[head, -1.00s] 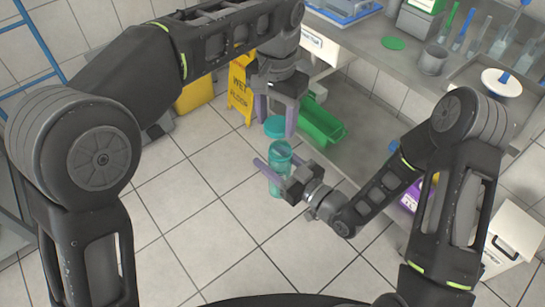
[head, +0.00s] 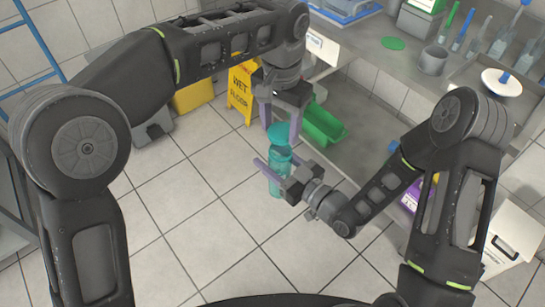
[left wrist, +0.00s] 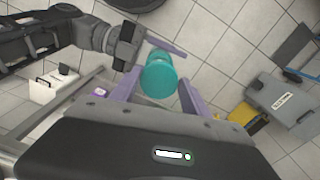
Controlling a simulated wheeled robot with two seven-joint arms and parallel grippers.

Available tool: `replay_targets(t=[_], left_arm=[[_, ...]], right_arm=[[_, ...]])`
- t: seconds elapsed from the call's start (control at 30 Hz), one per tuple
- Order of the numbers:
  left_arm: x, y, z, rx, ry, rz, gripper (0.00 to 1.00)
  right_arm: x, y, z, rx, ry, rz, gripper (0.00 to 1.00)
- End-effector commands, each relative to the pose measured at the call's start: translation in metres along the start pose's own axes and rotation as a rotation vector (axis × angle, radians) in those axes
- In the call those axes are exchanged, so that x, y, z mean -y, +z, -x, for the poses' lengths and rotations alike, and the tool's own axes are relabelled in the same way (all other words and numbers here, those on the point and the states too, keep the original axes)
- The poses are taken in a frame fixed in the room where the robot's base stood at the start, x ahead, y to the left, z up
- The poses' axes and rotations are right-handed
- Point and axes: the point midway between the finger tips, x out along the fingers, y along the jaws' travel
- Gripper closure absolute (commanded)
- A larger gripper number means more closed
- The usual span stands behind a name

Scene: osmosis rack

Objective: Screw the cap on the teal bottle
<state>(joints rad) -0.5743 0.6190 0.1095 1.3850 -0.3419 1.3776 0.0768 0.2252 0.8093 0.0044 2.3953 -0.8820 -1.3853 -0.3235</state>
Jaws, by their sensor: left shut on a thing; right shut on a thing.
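The teal bottle (head: 277,182) is upright in the head view, held off the floor by my right gripper (head: 279,167), whose lilac fingers are shut around its upper body. The teal cap (head: 281,132) is between the lilac fingers of my left gripper (head: 280,129), which points down and is shut on it. The cap is directly above the bottle's mouth, very close to it or touching; I cannot tell which. In the left wrist view the cap (left wrist: 160,75) shows between the left fingers and hides most of the bottle.
A yellow wet-floor sign (head: 241,92) stands on the tiled floor behind my left gripper. A green bin (head: 322,126) is just right of the left gripper. The steel counter (head: 395,66) with brushes and a cup runs along the right. The floor at the front left is clear.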

Motion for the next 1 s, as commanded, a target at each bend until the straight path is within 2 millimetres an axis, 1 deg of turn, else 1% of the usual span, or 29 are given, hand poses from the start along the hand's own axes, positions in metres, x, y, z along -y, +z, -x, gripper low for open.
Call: replay_targets(t=[0.1, 0.3, 1.0], left_arm=[[0.000, 0.000, -0.012, 0.002, -0.001, -0.001, 0.83], [0.000, 0.000, -0.020, 0.001, -0.001, 0.000, 0.83], [0.000, 0.000, -0.019, 0.000, 0.000, 0.000, 0.83]], right_arm=[[0.000, 0.000, 0.000, 0.000, 0.000, 0.000, 1.00], [0.000, 0.000, 0.000, 0.000, 0.000, 0.000, 1.00], [0.000, 0.000, 0.000, 0.000, 0.000, 0.000, 1.00]])
